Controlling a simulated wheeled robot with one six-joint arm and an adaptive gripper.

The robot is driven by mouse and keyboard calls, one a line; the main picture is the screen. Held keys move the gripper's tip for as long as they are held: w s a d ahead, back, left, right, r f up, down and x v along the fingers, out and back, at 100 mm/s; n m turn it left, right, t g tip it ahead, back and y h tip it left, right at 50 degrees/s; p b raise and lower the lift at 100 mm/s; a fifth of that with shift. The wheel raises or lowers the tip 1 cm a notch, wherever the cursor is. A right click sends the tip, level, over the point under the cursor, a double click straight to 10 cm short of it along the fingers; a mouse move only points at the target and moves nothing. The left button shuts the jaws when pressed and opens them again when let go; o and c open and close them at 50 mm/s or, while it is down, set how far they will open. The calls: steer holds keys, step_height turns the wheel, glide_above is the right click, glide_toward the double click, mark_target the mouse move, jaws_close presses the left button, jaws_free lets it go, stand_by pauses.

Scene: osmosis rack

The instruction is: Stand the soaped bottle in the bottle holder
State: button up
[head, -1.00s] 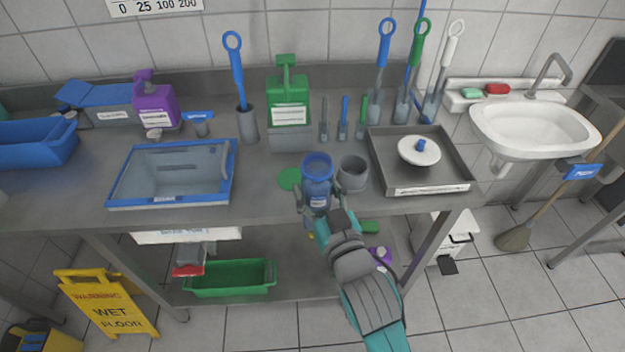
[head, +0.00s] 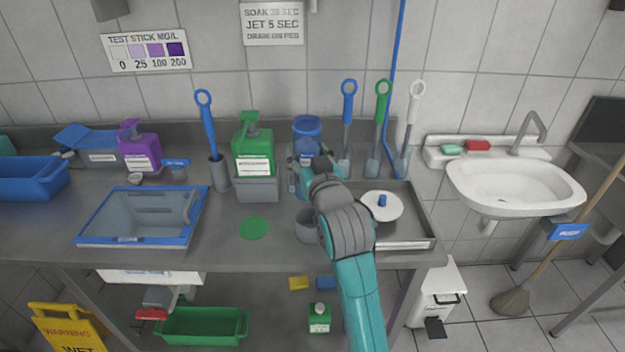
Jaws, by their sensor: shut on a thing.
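The blue bottle (head: 307,128) is upright in my gripper (head: 316,165), with its wide blue rim on top. My gripper is shut on it; the fingers and the bottle's lower part are partly hidden by my wrist. The bottle appears toward the back of the steel bench, right of the green dispenser. Whether its base touches anything cannot be seen. A round grey open cup (head: 307,226), which looks like the bottle holder, stands on the bench nearer the front, partly covered by my arm. No soap can be made out on the bottle.
A green disc (head: 254,228) lies flat on the bench. A green dispenser (head: 254,153) stands left of the bottle. Several upright brushes (head: 383,115) stand behind. A blue-rimmed basin (head: 140,240) is at left.

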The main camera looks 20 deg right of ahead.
steer(key=shift+w+d+r, duration=0.2)
steer(key=shift+r, duration=0.15)
steer(key=shift+d+f, duration=0.1)
steer(key=shift+d, duration=0.1)
steer(key=shift+f, duration=0.95)
steer(key=shift+f, duration=0.4)
steer(key=shift+f, duration=0.75)
steer(key=shift+f, duration=0.15)
steer(key=shift+f, duration=0.85)
steer(key=shift+f, duration=0.1)
steer(key=shift+f, duration=2.05)
